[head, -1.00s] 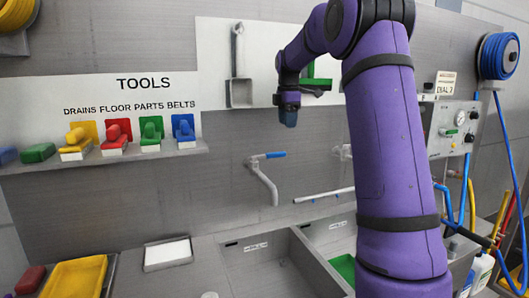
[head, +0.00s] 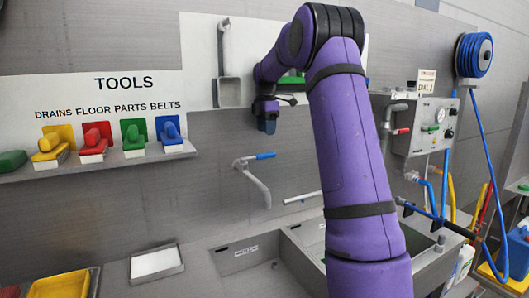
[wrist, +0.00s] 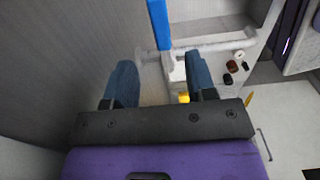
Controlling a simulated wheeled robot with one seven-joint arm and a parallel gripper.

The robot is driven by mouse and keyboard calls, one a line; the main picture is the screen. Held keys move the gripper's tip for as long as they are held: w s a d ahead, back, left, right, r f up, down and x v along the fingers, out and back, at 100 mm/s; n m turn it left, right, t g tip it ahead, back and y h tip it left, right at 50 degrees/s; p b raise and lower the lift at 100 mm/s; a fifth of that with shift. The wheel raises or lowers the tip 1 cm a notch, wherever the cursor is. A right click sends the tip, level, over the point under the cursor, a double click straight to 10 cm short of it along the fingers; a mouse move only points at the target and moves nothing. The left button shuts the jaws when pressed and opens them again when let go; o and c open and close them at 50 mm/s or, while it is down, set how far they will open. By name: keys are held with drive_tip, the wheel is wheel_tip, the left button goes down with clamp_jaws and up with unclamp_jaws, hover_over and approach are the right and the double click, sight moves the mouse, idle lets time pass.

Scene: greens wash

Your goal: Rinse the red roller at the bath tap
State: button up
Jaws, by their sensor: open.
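My gripper (head: 267,120) hangs pointing down in front of the wall, above the blue-lever tap. In the wrist view my gripper (wrist: 161,78) has its two blue fingers apart, with nothing held between them. The blue-lever tap (head: 259,185) is on the wall over the sink, its spout bent down; another tap with a red lever (head: 398,131) is farther right, by the control box. I cannot pick out a red roller for sure. A red brush (head: 93,146) sits on the tool shelf, and part of a red item (head: 8,292) shows at the lower left corner.
The tool shelf (head: 95,164) runs along the left wall. A yellow tray (head: 62,287) and a white-topped tray (head: 155,262) are at lower left. Sink basins (head: 245,255) lie below the tap. A blue hose reel (head: 474,54) and hanging hoses are at right.

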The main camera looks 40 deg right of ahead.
sight(266, 153)
wheel_tip(266, 153, down, 9)
drive_tip(key=shift+r, duration=0.1)
idle(0.3)
clamp_jaws()
